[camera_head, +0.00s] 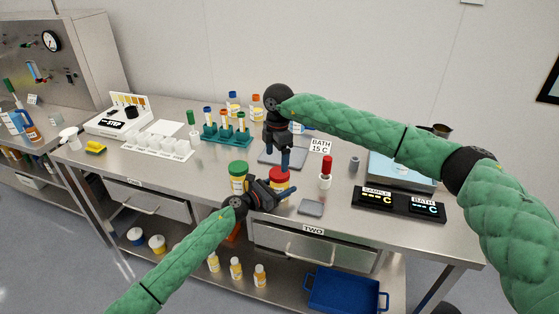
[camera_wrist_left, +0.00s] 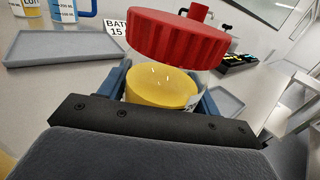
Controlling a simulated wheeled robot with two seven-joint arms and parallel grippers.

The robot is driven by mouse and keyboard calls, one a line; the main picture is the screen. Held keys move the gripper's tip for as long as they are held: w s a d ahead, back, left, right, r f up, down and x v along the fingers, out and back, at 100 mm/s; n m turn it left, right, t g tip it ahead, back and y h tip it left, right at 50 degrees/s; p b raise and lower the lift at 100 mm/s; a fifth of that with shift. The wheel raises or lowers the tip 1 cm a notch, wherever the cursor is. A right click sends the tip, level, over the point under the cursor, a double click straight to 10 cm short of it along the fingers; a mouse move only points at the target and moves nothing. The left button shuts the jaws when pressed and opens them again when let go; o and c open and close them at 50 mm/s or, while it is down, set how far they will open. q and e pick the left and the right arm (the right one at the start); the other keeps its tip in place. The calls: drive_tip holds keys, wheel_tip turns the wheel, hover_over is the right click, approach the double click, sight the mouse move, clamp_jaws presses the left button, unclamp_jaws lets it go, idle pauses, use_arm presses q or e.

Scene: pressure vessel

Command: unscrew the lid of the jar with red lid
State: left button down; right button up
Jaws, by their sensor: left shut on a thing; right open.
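The jar with the red lid stands near the table's front edge, its red lid (camera_head: 279,174) on top in the head view. In the left wrist view the lid (camera_wrist_left: 175,38) is ribbed, above the jar's yellow body or contents (camera_wrist_left: 160,88). A pale gap shows between them; I cannot tell whether the lid is seated. My left gripper (camera_head: 272,192) is shut on the jar's body below the lid, its blue fingers on either side. My right gripper (camera_head: 278,154) is open, pointing down just above and behind the lid. Its contact with the lid is unclear.
A green-lidded jar (camera_head: 238,172) stands close on the left. A red-capped bottle (camera_head: 326,174) and a small grey plate (camera_head: 311,208) are to the right. A grey bath plate (camera_head: 268,158) lies behind. Black display panels (camera_head: 398,203) sit further right.

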sight(279, 185)
drive_tip(key=shift+w+d+r+n, duration=0.15)
drive_tip(key=shift+w+r+n, duration=0.15)
drive_tip(key=shift+r+n, duration=0.4)
drive_tip(key=shift+d+n, duration=0.15)
drive_tip(key=shift+n, duration=0.45)
drive_tip(key=shift+d+n, duration=0.15)
drive_tip(key=shift+n, duration=0.65)
drive_tip(key=shift+f, duration=4.05)
